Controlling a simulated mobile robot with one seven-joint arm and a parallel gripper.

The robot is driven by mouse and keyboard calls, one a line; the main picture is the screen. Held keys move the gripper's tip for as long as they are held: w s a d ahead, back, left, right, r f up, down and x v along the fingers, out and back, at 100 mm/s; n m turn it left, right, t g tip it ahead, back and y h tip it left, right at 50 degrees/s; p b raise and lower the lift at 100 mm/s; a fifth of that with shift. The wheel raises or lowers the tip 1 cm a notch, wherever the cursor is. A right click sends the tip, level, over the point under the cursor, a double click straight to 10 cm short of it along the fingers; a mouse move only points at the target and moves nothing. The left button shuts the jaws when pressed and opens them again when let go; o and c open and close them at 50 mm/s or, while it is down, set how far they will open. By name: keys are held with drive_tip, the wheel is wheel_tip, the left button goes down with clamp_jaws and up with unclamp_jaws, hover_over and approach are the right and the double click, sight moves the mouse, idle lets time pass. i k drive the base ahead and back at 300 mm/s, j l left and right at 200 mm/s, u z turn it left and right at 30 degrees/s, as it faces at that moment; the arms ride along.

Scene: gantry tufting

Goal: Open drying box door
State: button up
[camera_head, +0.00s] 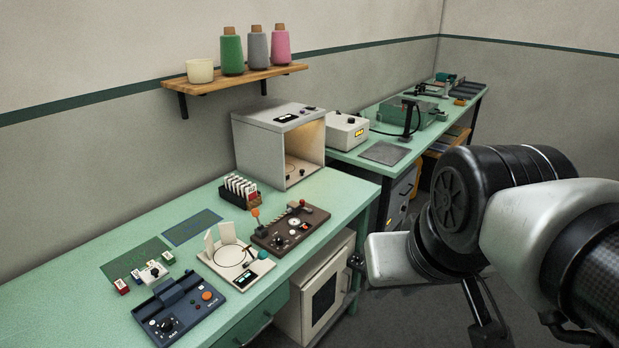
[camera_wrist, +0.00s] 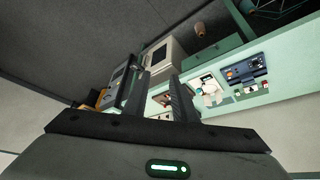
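A white cabinet with a dark window in its door (camera_head: 324,298) stands under the green bench, and I take it for the drying box. Its door looks shut, with a small dark handle at the right side. It also shows in the wrist view (camera_wrist: 163,54), beyond the fingertips. My gripper (camera_wrist: 157,78) is open, with two dark fingers apart and nothing between them. It is apart from the cabinet. In the head view my arm fills the right side, and I cannot make out the fingers clearly there.
An open-fronted, lit white box (camera_head: 262,148) stands on the green bench (camera_head: 60,315). Several devices sit on the bench. A second bench (camera_head: 372,172) with drawers stands farther back. A shelf (camera_head: 235,80) holds spools. The floor in front of the cabinet is open.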

sight(322, 296)
drive_tip(key=i+l+u, duration=0.15)
drive_tip(key=i+l, duration=0.25)
drive_tip(key=i+l+u, duration=0.1)
drive_tip(key=i+l, duration=0.25)
drive_tip(key=l, duration=0.15)
drive_tip(key=i+l+u, duration=0.15)
drive_tip(key=i+l, duration=0.2)
drive_tip(key=l, duration=0.2)
